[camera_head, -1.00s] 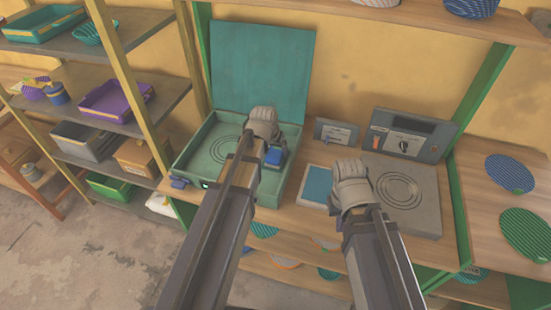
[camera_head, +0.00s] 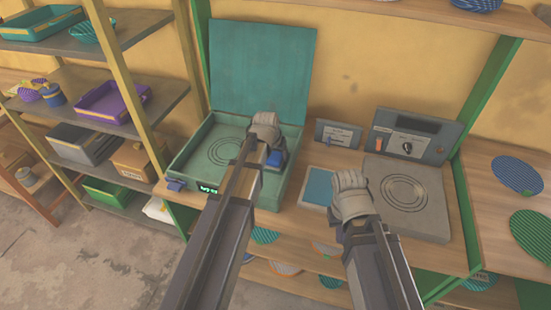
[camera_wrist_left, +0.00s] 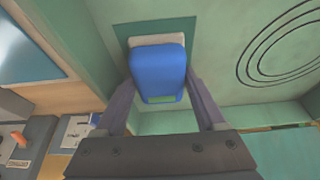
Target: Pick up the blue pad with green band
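The blue pad (camera_wrist_left: 159,74) with a green band (camera_wrist_left: 160,99) along one end shows in the left wrist view, on a pale block over a dark green square. In the head view the pad (camera_head: 276,159) is at the right side of the open green press box (camera_head: 222,145). My left gripper (camera_wrist_left: 160,92) has one finger on each side of the pad, with narrow gaps seeming to show beside it. In the head view the left arm hides part of the pad. My right gripper (camera_head: 350,190) is over the bench by the blue-topped panel; its fingers cannot be made out.
The raised teal lid (camera_head: 262,70) stands behind the box. A blue-topped panel (camera_head: 318,185), a grey plate with rings (camera_head: 408,200) and a control box (camera_head: 408,140) lie to the right. Shelves with trays (camera_head: 112,102) stand at left.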

